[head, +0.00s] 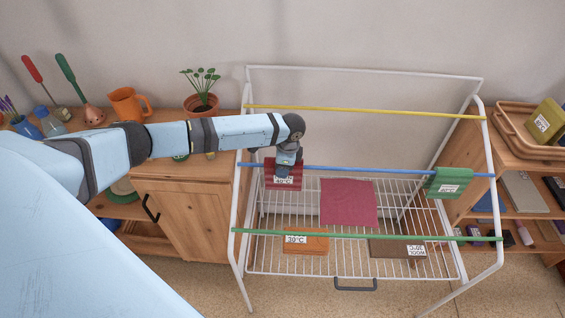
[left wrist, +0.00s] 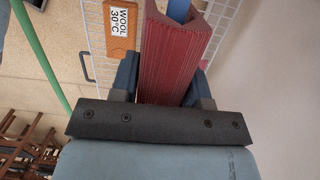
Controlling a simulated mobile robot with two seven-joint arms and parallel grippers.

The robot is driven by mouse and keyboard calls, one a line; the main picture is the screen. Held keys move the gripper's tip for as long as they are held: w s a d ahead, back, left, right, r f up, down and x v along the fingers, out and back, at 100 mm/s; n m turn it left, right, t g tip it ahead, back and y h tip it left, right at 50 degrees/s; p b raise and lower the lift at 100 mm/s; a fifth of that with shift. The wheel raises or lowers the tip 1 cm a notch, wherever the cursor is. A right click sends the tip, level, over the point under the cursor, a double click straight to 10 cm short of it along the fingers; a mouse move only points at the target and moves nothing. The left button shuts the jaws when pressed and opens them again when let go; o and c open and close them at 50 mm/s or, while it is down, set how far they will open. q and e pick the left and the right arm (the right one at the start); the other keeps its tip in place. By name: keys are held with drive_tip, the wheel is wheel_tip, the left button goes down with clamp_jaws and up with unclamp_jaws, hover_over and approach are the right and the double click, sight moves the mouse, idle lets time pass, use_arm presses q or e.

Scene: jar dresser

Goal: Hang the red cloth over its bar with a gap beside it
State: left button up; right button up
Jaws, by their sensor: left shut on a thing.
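The red cloth (head: 270,177), with a white label, is at the left part of the blue bar (head: 350,169). My left gripper (head: 287,164) is above the bar and shut on the cloth. In the left wrist view the red cloth (left wrist: 172,55) is folded, with the blue bar (left wrist: 179,10) showing at its far end between the folds. The fingers of my left gripper (left wrist: 166,88) lie on both sides of it. A green cloth (head: 436,184) hangs at the right end of the same bar, with a wide gap between the two. My right gripper is not in view.
The white rack (head: 240,190) also has a yellow bar (head: 370,110) and a green bar (head: 350,236), both bare. A dark red flat piece (head: 348,202), an orange cloth (head: 305,246) and a brown cloth (head: 390,248) lie lower. Wooden cabinets (head: 185,210) flank the rack.

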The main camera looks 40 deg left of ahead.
use_arm(q)
drive_tip(key=shift+f, duration=0.3)
drive_tip(key=o, duration=0.8)
drive_tip(key=shift+o, duration=0.2)
drive_tip(key=shift+r, duration=0.1)
